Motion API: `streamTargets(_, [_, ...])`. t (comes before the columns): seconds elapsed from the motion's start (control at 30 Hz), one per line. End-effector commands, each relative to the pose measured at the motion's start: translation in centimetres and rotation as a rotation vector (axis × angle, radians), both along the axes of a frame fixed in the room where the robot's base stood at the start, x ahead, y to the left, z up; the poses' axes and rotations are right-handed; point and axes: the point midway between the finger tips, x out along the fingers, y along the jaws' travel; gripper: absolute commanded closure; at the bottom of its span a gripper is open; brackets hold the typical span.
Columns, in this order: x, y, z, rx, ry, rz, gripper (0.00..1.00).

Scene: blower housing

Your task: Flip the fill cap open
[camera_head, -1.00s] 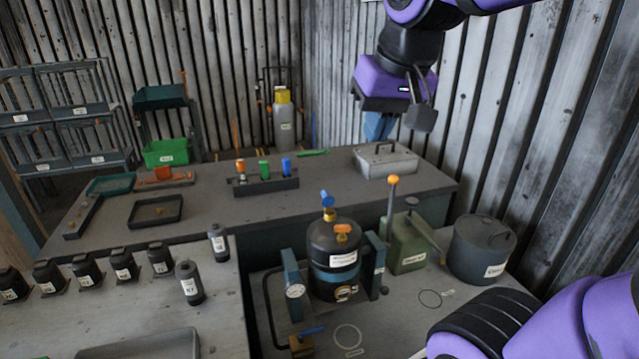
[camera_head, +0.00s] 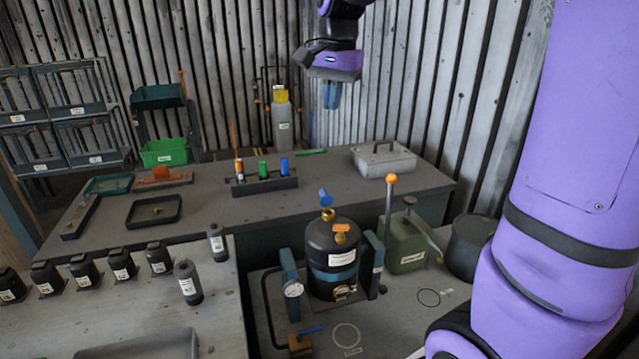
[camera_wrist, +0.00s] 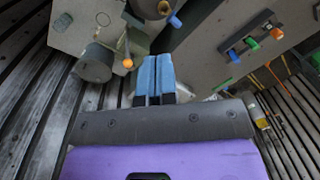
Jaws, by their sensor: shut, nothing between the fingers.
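The black tank (camera_head: 332,254) stands upright in a blue-sided frame on the near right bench. On its top is a brass neck (camera_head: 328,214) with a blue cap (camera_head: 324,197) tilted up above it; I cannot tell how far it is open. An orange-topped fitting (camera_head: 341,229) sits in front. The cap also shows near the top of the wrist view (camera_wrist: 175,22). My gripper (camera_head: 331,96) has blue fingers, pressed together and empty. It hangs high above the benches, well apart from the cap. The fingers show side by side in the wrist view (camera_wrist: 153,80).
A green can (camera_head: 404,246) and an orange-knobbed lever (camera_head: 390,179) stand right of the tank. A dark drum (camera_head: 466,245) is partly hidden by my arm. The back bench holds a rack of coloured bottles (camera_head: 264,183) and a grey lidded box (camera_head: 383,160).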

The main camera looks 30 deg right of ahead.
Motion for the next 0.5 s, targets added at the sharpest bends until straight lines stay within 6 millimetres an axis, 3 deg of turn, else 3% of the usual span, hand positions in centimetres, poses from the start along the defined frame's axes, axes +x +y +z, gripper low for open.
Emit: streamTargets(0.5, [9.0,-2.4,-4.7,0.004,0.168,-0.332,1.00])
